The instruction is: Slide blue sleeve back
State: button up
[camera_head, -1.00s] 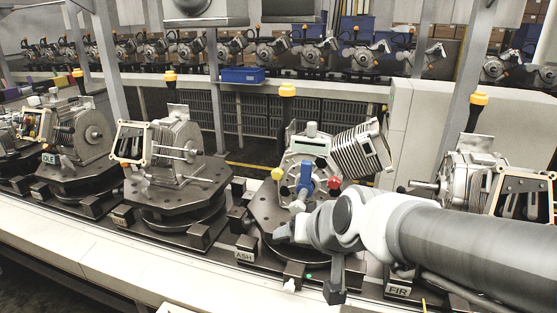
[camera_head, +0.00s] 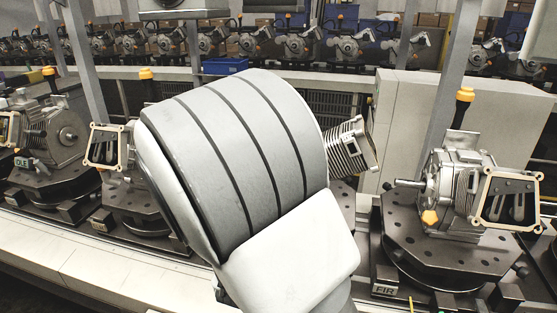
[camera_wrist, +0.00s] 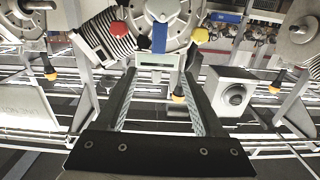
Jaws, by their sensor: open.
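The blue sleeve (camera_wrist: 160,37) shows in the wrist view at the top middle, on the front of a round grey machine housing (camera_wrist: 140,10). A red knob (camera_wrist: 120,28) and a yellow knob (camera_wrist: 200,35) sit on either side of it. My gripper (camera_wrist: 160,80) is open and empty, its two dark fingers wide apart. The fingertips lie below the sleeve in this picture, apart from it. A grey block with a pale window (camera_wrist: 160,60) shows between the tips. In the head view my arm hides the sleeve, most of its machine and my gripper.
A finned cylinder (camera_head: 350,148) juts out right of my arm; its fins (camera_wrist: 103,38) show left in the wrist view. The FIR fixture (camera_head: 440,240) with its machine stands at right. Other fixtures stand left. A grey post (camera_head: 440,90) rises behind.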

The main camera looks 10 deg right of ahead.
jog(key=x, duration=0.5)
jog(key=p+x, duration=0.1)
jog(key=x, duration=1.1)
jog(key=shift+w+d+r, duration=0.1)
jog(key=shift+d+r, duration=0.1)
jog(key=shift+r, duration=0.2)
grip_shut()
dwell(0.6)
